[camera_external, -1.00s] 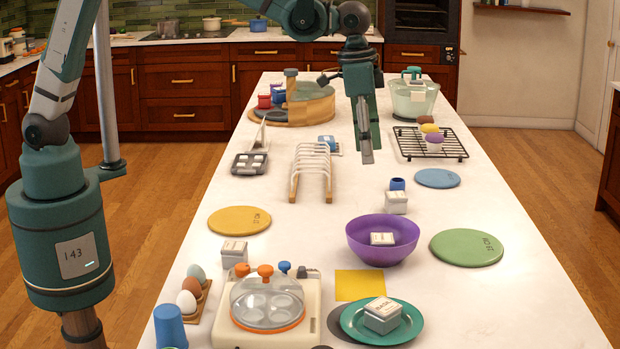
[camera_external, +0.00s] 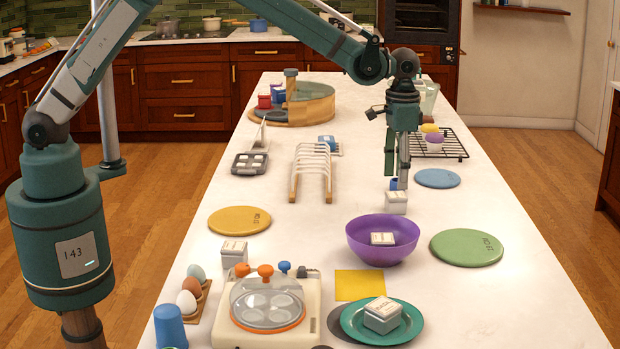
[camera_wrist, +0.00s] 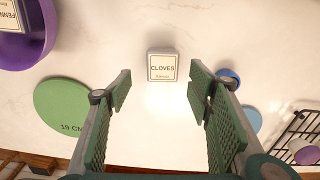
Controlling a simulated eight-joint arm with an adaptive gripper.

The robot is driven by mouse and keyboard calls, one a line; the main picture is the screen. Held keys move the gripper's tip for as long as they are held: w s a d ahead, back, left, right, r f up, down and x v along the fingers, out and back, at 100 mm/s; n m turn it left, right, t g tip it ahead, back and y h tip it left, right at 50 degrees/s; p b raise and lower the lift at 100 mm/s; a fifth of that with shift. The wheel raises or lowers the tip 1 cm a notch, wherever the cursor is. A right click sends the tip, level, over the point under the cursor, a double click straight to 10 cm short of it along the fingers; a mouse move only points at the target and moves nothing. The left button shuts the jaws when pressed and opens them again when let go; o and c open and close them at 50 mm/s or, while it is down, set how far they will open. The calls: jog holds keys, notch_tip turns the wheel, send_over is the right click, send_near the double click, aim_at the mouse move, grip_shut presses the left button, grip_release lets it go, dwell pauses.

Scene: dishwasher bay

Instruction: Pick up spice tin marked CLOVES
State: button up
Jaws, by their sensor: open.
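The spice tin marked CLOVES (camera_wrist: 162,66) stands on the white counter, its label facing up in the wrist view. It is the small pale tin (camera_external: 396,203) behind the purple bowl in the external view. My gripper (camera_external: 396,180) is above and just behind the tin, pointing down. In the wrist view my gripper (camera_wrist: 160,85) is open and empty, with the tin ahead of its fingertips, roughly centred between them. I cannot tell the exact height gap.
A blue cup (camera_wrist: 229,78) stands close beside the tin. The purple bowl (camera_external: 360,240) holds another tin (camera_external: 382,239). Green (camera_external: 467,248) and blue (camera_external: 438,178) discs lie to the right. A black rack (camera_external: 450,148) is farther back. More tins stand at the front.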

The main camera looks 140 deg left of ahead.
aim_at(397, 194)
jog(key=shift+a+f, duration=0.1)
jog(key=shift+f, duration=0.05)
jog(key=shift+f, duration=1.15)
jog(key=shift+f, duration=0.15)
jog(key=shift+s+a+f, duration=0.1)
jog(key=shift+s+f, duration=0.05)
jog(key=shift+f, duration=2.3)
jog(key=c, duration=1)
